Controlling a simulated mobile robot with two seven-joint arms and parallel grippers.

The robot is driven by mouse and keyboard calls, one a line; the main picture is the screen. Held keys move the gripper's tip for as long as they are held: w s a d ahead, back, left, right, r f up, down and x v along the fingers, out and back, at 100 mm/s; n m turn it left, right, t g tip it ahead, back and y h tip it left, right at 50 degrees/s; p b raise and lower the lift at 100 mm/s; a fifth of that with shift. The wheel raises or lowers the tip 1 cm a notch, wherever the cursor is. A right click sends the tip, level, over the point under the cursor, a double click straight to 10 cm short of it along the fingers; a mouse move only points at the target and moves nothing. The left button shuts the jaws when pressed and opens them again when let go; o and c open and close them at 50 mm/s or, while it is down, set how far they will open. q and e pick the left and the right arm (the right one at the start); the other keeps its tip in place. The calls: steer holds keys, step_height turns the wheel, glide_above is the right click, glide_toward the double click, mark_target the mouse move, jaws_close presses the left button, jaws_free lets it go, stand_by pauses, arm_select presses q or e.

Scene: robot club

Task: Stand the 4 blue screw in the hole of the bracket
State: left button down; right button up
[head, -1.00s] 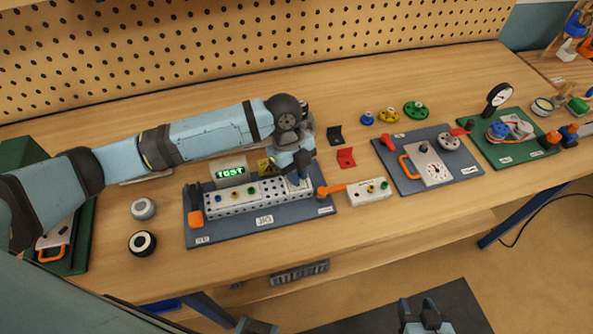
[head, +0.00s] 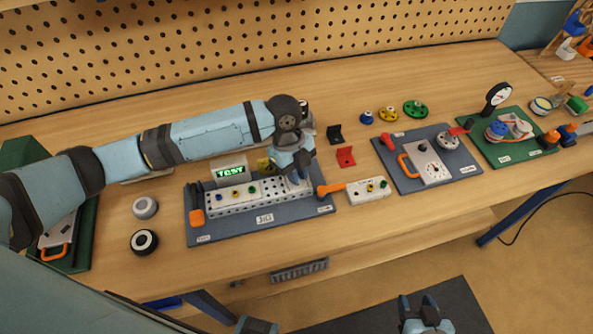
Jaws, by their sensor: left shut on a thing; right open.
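My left gripper (head: 301,180) points down over the right end of the white perforated beam (head: 258,196) on the blue-grey jig mat. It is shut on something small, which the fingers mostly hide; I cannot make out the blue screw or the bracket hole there. A yellow bracket (head: 264,164) shows partly behind the beam. A black bracket (head: 335,134) and a red bracket (head: 346,156) lie on the table to the right. My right gripper (head: 428,310) is open and empty at the bottom edge, below the table.
A white block (head: 367,190) with coloured screw heads and an orange-handled tool (head: 330,189) are right of the jig. The display (head: 230,171) reads TEST. A mat with a grey panel (head: 430,164) and coloured gears (head: 389,114) lie further right.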

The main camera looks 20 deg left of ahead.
arm_select(q)
steer(key=shift+p, duration=0.5)
stand_by(0.4)
steer(key=shift+p, duration=0.3)
steer(key=shift+s+a+f, duration=0.1)
steer(key=shift+s+f, duration=0.1)
steer(key=shift+f, duration=0.8)
stand_by(1.0)
steer(key=c, duration=1.3)
jaws_free()
